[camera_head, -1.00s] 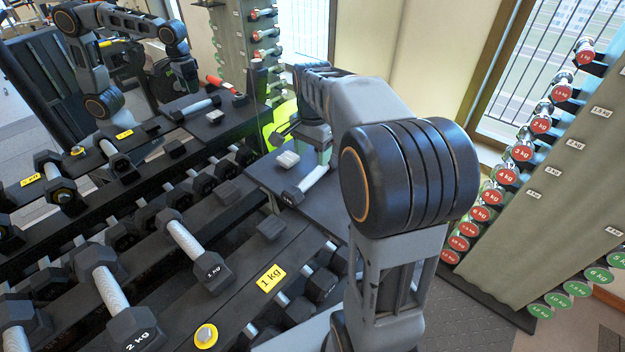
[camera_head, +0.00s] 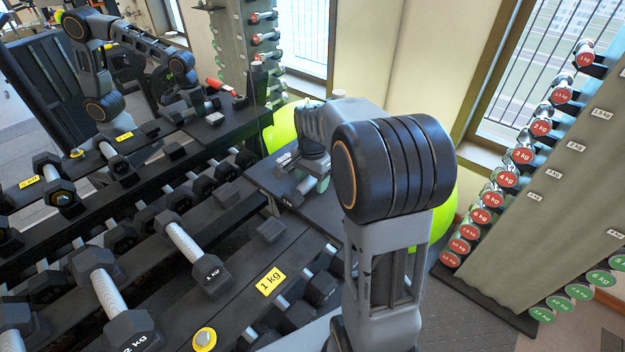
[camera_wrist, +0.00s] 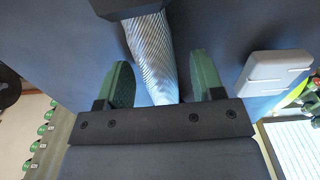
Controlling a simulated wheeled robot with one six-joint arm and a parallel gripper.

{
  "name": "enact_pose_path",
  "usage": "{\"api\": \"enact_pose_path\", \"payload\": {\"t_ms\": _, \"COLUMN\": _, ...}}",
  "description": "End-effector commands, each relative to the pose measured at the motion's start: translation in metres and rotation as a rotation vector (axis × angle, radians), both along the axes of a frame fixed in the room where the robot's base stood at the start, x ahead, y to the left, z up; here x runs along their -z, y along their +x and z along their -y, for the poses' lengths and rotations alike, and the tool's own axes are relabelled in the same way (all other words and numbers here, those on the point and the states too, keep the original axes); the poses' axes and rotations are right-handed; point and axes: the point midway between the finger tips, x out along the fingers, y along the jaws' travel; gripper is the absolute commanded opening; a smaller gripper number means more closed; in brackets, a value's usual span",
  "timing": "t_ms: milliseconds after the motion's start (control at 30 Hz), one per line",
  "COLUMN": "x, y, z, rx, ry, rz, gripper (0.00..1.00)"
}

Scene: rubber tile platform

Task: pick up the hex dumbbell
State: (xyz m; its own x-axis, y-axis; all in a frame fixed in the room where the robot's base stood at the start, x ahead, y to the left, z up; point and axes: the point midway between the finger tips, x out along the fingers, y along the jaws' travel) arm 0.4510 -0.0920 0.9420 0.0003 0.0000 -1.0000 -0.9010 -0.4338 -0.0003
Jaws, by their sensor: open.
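The hex dumbbell (camera_head: 291,198) lies on the dark platform, with a dark hexagonal head and a pale handle. My gripper (camera_head: 311,178) is down over its handle and hides much of it in the head view. In the wrist view the ridged silver handle (camera_wrist: 149,45) runs between the two green-padded fingers of my gripper (camera_wrist: 160,64). The fingers stand open on either side, with gaps visible. One dark head (camera_wrist: 130,7) shows at the top edge; the other head is hidden.
A small pale grey block (camera_wrist: 275,74) lies right of the fingers in the wrist view. A rack with larger dumbbells (camera_head: 184,243) is at left. A green ball (camera_head: 282,128) is behind the arm. A dumbbell stand (camera_head: 570,190) is at right.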

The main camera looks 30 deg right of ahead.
Motion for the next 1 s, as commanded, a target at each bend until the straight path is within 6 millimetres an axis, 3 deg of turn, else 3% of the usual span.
{"api": "enact_pose_path", "payload": {"t_ms": 133, "x": -0.0002, "y": 0.0, "z": 0.0, "rx": 0.0, "ry": 0.0, "rz": 0.0, "gripper": 0.61}}
{"api": "enact_pose_path", "payload": {"t_ms": 767, "x": -0.0005, "y": 0.0, "z": 0.0, "rx": 0.0, "ry": 0.0, "rz": 0.0, "gripper": 0.01}}
{"api": "enact_pose_path", "payload": {"t_ms": 1000, "x": -0.0006, "y": 0.0, "z": 0.0, "rx": 0.0, "ry": 0.0, "rz": 0.0, "gripper": 0.0}}
